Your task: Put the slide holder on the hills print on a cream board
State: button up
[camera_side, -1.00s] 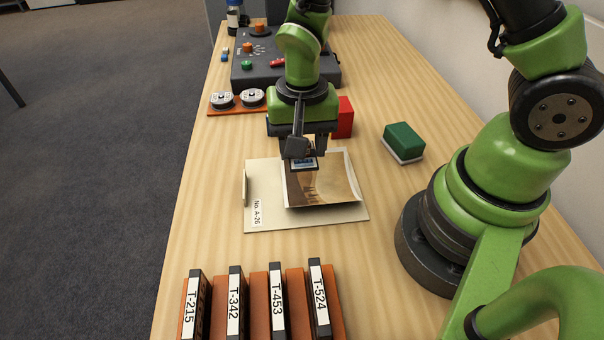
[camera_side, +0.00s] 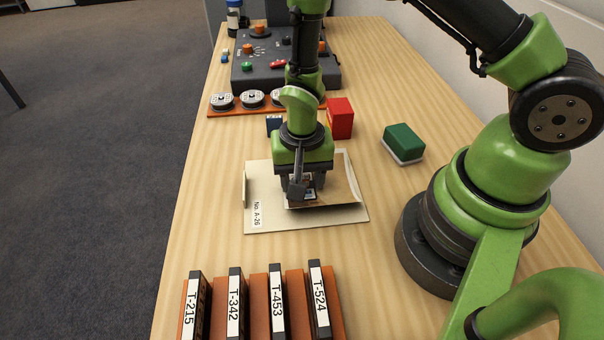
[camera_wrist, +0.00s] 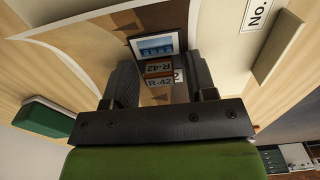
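My gripper (camera_side: 303,192) is over the print, pointing down, its fingers on either side of the slide holder (camera_side: 309,193). The holder has a dark frame and a small blue picture. In the wrist view the holder (camera_wrist: 155,46) shows between and just beyond the fingers, with R-42 lettering nearer the palm. The brown hills print (camera_side: 343,190), its edges curled up, lies on the cream board (camera_side: 264,216) labelled No. A-26. My gripper hides part of the print. I cannot tell whether the holder touches the print.
Several labelled black cases (camera_side: 235,300) stand in front with orange blocks. A green-and-white block (camera_side: 403,142) lies right; a red box (camera_side: 340,118) and a small dark blue item (camera_side: 274,124) stand behind. Reels on an orange strip (camera_side: 222,101) and a grey control box (camera_side: 262,72) are farther back.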

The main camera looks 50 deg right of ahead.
jog(key=o, duration=0.3)
notch_tip(320, 180, up, 23)
jog(key=s+d+n+t+y, duration=0.1)
jog(key=s+d+n+t, duration=0.1)
jog(key=s+t, duration=0.1)
jog(key=s+r+n+t+y, duration=0.1)
jog(key=s+r+n+t, duration=0.2)
jog(key=s+r, duration=0.4)
jog(key=shift+s+r+t, duration=0.2)
jog(key=shift+s+t, duration=0.4)
jog(key=shift+s, duration=0.35)
jog(key=shift+d, duration=0.1)
